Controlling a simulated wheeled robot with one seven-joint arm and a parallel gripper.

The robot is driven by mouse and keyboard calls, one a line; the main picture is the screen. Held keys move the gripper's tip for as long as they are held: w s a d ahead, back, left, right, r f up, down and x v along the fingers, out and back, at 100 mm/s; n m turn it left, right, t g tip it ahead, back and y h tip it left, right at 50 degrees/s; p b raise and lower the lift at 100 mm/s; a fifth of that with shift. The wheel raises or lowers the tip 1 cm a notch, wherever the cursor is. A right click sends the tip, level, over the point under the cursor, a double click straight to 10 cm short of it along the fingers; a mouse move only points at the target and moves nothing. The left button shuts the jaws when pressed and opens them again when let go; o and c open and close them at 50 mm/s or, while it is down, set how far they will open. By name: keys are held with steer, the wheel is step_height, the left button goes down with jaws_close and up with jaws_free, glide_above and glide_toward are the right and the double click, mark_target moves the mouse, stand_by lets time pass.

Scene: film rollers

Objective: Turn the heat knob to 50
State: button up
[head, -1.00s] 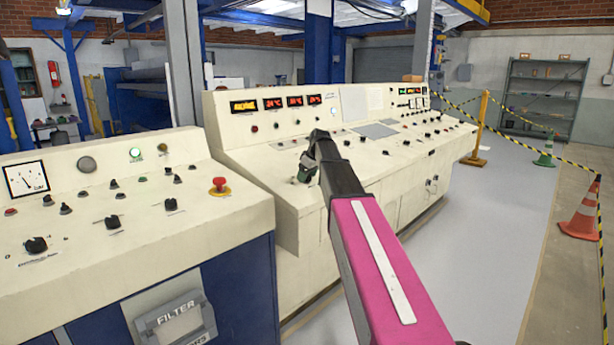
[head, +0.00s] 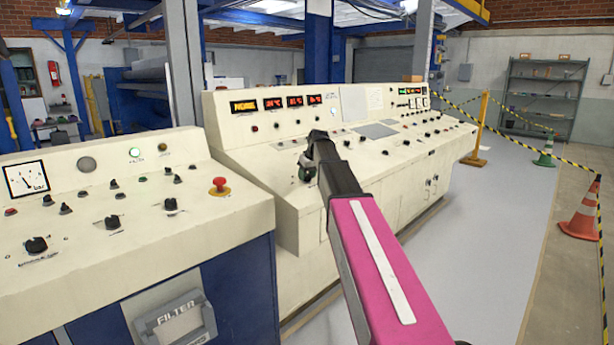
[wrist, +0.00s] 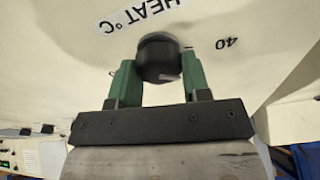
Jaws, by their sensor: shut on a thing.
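The heat knob (wrist: 160,58) is a round black knob on the cream panel in the wrist view. The knob's pointer is hard to make out. In the head view my gripper (head: 308,168) is at the left end of the far console, and my arm and fingers hide the knob there.
The far cream console (head: 330,150) has several red displays (head: 295,102) and many small knobs. A nearer console (head: 100,260) stands at left, with a red emergency button (head: 220,186).

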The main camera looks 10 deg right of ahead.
steer(key=m, duration=0.5)
steer(key=shift+h, duration=0.4)
steer(key=shift+d+m, duration=0.1)
steer(key=shift+m, duration=0.2)
steer(key=o, duration=0.9)
steer(key=v, duration=1.1)
steer(key=shift+s+f, duration=0.1)
